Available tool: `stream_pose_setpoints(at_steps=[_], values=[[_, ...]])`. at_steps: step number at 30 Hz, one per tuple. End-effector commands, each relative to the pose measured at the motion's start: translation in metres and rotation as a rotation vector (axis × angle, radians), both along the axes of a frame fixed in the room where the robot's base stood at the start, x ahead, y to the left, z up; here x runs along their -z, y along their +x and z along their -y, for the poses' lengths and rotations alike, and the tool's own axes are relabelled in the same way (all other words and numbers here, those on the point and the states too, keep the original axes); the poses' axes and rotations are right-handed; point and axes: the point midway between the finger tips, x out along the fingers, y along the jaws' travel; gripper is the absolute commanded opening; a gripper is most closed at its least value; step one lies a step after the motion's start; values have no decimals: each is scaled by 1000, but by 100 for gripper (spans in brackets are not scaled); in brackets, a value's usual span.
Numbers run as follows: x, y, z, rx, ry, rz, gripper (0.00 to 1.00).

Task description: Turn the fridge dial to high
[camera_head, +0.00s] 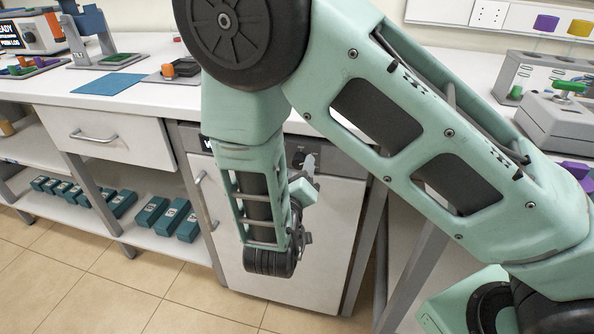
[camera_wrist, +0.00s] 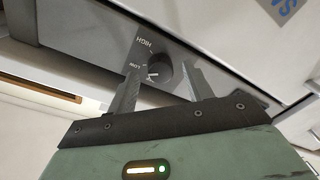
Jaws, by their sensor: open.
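The fridge (camera_head: 318,235) stands under the bench in the head view, with a dark strip along its top. Its dark round dial (camera_wrist: 160,69) shows in the wrist view, with HIGH printed above it and a second label, apparently LOW, to its left. A short white mark sits on the dial's lower left part, nearer the lower label. My gripper (camera_wrist: 161,67) is open, its two fingers on either side of the dial in the picture. I cannot tell whether they touch it. In the head view, my arm partly hides the fridge and my gripper (camera_head: 308,165) is near the strip.
A drawer (camera_head: 105,138) with a metal handle is left of the fridge. Several teal boxes (camera_head: 152,212) lie on the low shelf. The bench top (camera_head: 140,100) overhangs the dial and holds a blue mat and devices. The floor (camera_head: 60,270) in front is clear.

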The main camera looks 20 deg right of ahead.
Motion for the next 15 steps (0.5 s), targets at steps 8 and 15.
stream_pose_setpoints(at_steps=[8,15], values=[[0,4,2,-1,0,-1,51],[0,3,2,0,0,0,6]])
